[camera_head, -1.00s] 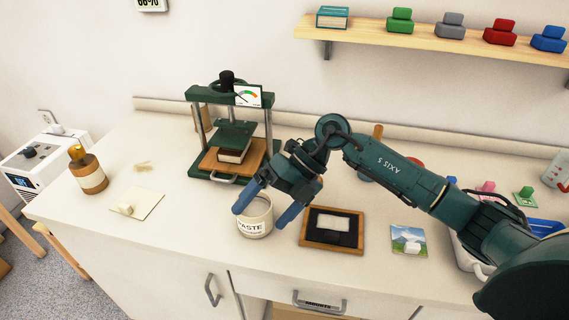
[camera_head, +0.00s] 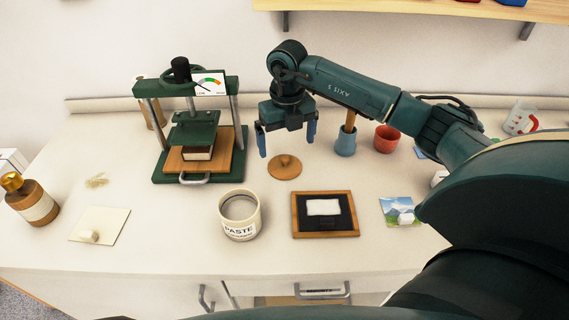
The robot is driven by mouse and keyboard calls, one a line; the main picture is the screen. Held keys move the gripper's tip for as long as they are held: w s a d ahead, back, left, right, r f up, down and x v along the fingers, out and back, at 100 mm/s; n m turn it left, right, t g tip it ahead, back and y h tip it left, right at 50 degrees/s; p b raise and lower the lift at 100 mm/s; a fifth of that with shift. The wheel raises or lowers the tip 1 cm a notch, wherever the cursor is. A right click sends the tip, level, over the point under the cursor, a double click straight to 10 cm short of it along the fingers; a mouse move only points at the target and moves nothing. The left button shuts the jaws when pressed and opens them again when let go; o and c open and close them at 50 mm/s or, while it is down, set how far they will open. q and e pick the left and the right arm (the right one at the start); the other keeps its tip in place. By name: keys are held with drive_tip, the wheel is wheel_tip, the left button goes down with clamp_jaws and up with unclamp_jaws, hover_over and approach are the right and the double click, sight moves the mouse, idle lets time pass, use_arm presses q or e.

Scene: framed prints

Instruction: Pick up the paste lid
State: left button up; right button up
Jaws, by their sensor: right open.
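The paste lid (camera_head: 285,167) is a round brown wooden disc with a small knob. It lies flat on the counter behind the paste pot (camera_head: 240,216), which is white, labelled PASTE and open at the top. My right gripper (camera_head: 288,147) is open, pointing down, with its blue fingers apart above and slightly behind the lid in the picture. The fingers appear empty, one to each side of the lid's knob; their exact height over it is hard to tell. My left gripper is not in view.
A green press (camera_head: 196,135) stands left of the lid. A blue cup (camera_head: 346,142) with a wooden handle and a red cup (camera_head: 386,138) stand to the right. A wood-framed tray (camera_head: 325,214) lies in front. An amber bottle (camera_head: 32,200) is far left.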

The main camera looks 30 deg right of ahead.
sight(285, 157)
drive_tip(key=f, duration=0.3)
drive_tip(key=f+p, duration=0.1)
drive_tip(key=f, duration=0.1)
drive_tip(key=shift+a+f, duration=0.3)
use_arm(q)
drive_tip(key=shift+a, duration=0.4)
use_arm(e)
drive_tip(key=c, duration=1)
drive_tip(key=shift+r, duration=0.1)
